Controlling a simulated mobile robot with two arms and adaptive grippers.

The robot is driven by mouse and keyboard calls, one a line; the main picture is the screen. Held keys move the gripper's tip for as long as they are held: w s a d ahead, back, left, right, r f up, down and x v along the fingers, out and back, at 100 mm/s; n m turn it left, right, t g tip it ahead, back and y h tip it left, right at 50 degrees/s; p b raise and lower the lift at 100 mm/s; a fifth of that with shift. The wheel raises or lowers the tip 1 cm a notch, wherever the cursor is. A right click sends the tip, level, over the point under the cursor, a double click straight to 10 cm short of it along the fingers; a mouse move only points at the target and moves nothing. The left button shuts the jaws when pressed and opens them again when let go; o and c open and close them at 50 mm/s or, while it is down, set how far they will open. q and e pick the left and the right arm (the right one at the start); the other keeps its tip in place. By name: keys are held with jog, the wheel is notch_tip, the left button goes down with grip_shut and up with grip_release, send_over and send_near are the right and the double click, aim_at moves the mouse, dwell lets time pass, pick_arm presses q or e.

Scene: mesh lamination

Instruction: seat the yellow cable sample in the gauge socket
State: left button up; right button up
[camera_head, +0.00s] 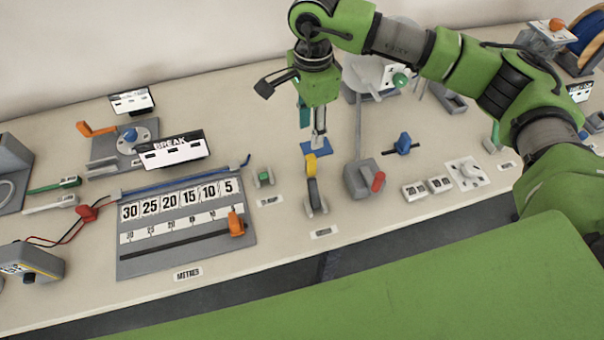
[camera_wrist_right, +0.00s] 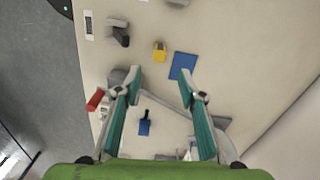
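The yellow piece (camera_head: 311,163), which looks like the cable sample, stands on the table beyond a small dark-grey fixture (camera_head: 314,192). In the right wrist view the yellow piece (camera_wrist_right: 159,52) lies ahead of the fingertips, apart from the fixture (camera_wrist_right: 119,34). A flat blue square (camera_head: 315,148) lies beside it. My right gripper (camera_head: 312,130) points down above this spot; in its wrist view the gripper (camera_wrist_right: 160,80) is open with nothing between the fingers. I cannot tell for certain which fixture is the gauge socket. My left gripper is not in view.
A grey block with a red lever (camera_head: 362,180) stands right of the fixture, and a green-button box (camera_head: 264,177) stands left. A numbered grey board (camera_head: 185,255) lies further left. Several small fixtures stand to the right. The table's front edge is clear near the fixture.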

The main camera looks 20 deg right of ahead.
aim_at(311, 165)
jog(key=shift+m, duration=0.7)
jog(key=f, duration=0.2)
jog(key=f+p, duration=0.1)
jog(key=f, duration=0.2)
jog(key=f+p, duration=0.1)
jog(key=f, duration=0.1)
jog(key=shift+w+d+f, duration=0.15)
jog(key=shift+d+f, duration=0.1)
jog(key=shift+f, duration=0.05)
jog(key=shift+f+p, duration=0.35)
jog(key=shift+f, duration=0.25)
jog(key=shift+f+p, duration=0.2)
jog(key=shift+p, duration=0.1)
jog(key=f, duration=0.1)
jog(key=f+p, duration=0.2)
jog(key=shift+s+a+f, duration=0.1)
jog(key=shift+s+f, duration=0.15)
jog(key=shift+f, duration=0.65)
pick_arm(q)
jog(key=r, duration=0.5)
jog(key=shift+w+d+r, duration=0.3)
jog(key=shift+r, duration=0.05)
pick_arm(e)
grip_shut()
